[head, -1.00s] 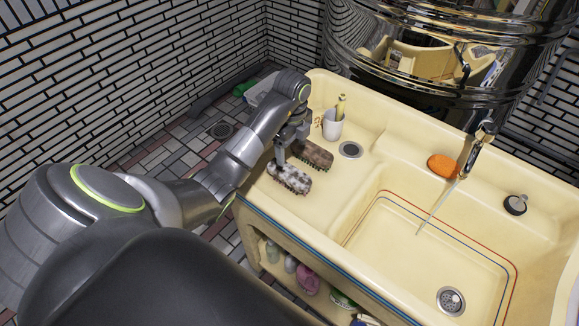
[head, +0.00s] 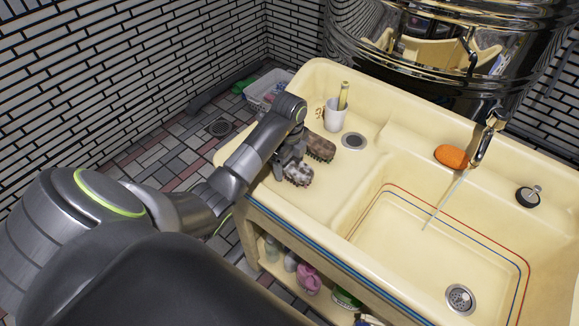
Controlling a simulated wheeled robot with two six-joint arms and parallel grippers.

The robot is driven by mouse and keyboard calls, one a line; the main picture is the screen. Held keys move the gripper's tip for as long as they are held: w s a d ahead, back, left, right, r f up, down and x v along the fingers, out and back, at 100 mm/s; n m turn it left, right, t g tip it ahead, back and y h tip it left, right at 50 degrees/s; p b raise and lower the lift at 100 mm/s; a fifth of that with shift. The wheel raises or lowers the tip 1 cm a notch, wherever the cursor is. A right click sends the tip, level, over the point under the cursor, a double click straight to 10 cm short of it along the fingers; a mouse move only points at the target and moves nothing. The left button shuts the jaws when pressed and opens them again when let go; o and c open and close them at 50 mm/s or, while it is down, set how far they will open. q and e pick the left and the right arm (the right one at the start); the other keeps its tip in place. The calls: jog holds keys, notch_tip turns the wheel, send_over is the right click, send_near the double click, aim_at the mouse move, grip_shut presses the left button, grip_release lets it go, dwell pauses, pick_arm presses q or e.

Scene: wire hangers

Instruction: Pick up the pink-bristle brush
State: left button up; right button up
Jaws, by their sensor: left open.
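Two brushes lie side by side on the left ledge of the cream sink. The nearer one (head: 299,175) looks mottled white and dark, and the farther one (head: 321,148) looks brown. Pink bristles cannot be made out on either at this size. My left gripper (head: 284,168) is open, low over the ledge at the left end of the nearer brush, and hides part of it. Whether it touches that brush I cannot tell. My wrist covers part of the farther brush's left end. My right gripper is not in view.
A white cup (head: 335,116) with a yellow-green item stands behind the brushes, beside a drain (head: 353,141). An orange sponge (head: 450,156) lies near the running tap (head: 487,135). A dark stopper (head: 528,196) sits on the right. The ledge in front of the drain is clear.

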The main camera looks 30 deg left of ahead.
aim_at(290, 162)
pick_arm(q)
jog(key=shift+f, duration=0.45)
jog(key=shift+c, duration=0.3)
jog(key=c, duration=1)
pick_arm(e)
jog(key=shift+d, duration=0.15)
pick_arm(q)
jog(key=shift+r, duration=0.1)
jog(key=shift+c, duration=0.2)
notch_tip(290, 162, up, 5)
jog(key=shift+w+r+b, duration=0.1)
jog(key=shift+b, duration=0.2)
notch_tip(290, 162, up, 4)
jog(key=p, duration=0.3)
jog(key=shift+f+p, duration=0.2)
jog(key=shift+p, duration=0.15)
jog(key=shift+r+p, duration=0.55)
jog(key=shift+p, duration=0.05)
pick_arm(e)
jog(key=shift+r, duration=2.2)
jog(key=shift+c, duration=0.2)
